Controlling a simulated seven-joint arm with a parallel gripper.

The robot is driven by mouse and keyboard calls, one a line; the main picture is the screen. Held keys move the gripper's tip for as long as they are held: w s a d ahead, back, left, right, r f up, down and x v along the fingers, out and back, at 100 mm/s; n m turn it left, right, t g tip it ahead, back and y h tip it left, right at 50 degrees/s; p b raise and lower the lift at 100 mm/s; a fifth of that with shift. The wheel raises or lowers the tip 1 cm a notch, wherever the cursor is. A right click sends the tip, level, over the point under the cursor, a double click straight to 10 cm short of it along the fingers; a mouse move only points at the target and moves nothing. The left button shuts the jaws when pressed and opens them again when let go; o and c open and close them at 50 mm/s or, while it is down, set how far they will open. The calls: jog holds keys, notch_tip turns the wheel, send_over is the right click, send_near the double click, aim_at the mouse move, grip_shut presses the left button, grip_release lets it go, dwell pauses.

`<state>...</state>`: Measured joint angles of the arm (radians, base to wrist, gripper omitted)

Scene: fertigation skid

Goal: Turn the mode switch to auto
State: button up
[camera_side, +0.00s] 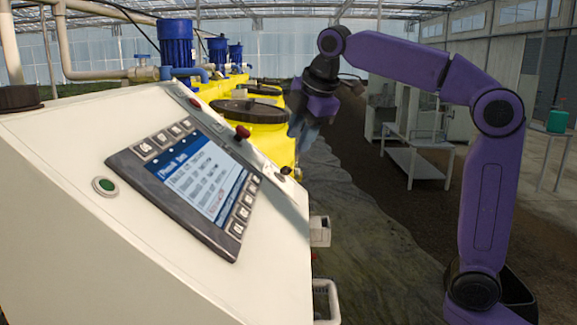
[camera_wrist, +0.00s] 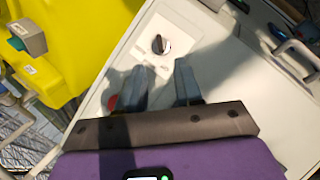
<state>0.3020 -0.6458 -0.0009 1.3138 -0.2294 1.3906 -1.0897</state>
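The mode switch (camera_wrist: 160,44) appears to be the round black knob with a pale pointer line on a light plate of the panel in the wrist view. My gripper (camera_wrist: 160,66) is open, with two grey fingers spread apart and nothing between them. The knob lies just beyond the fingertips, roughly in line with the gap, and no contact shows. In the side view my gripper (camera_side: 302,140) hangs beside the right edge of the white control cabinet (camera_side: 130,235). The switch cannot be made out for sure there.
A display with keys (camera_side: 195,180) and a green button (camera_side: 105,185) sit on the cabinet face. In the wrist view, a red part (camera_wrist: 112,102) is partly hidden by the left finger. Yellow tanks (camera_side: 265,135) stand behind.

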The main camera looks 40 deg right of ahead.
aim_at(288, 167)
jog(key=x, duration=0.9)
jog(key=shift+w+f, duration=0.1)
jog(key=shift+f, duration=0.1)
grip_shut()
